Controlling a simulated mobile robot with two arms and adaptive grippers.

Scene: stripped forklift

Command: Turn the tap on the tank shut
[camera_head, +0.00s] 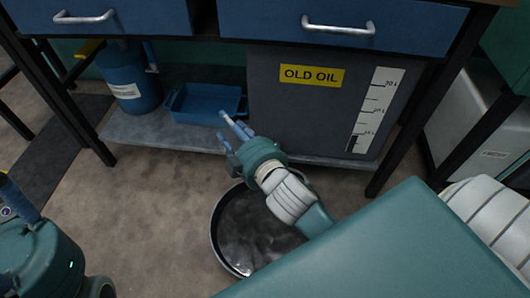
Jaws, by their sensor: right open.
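The tank (280,120) is a dark grey box with a yellow "OLD OIL" label and a white level scale, standing on the low shelf under the bench. I cannot make out its tap; my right gripper and wrist cover the lower left of the tank's front. My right gripper (222,126) is open, with its blue-grey fingers pointing up and left near the tank's lower left edge. I see nothing between the fingers, and cannot tell whether they touch anything. My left gripper (20,198) is only partly in view at the left edge, far from the tank.
A round black pan (240,262) with dark liquid stands on the floor below my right wrist. A blue tray (205,104) and a blue canister (130,82) are on the shelf left of the tank. Blue drawers (410,25) and dark bench legs frame the space.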

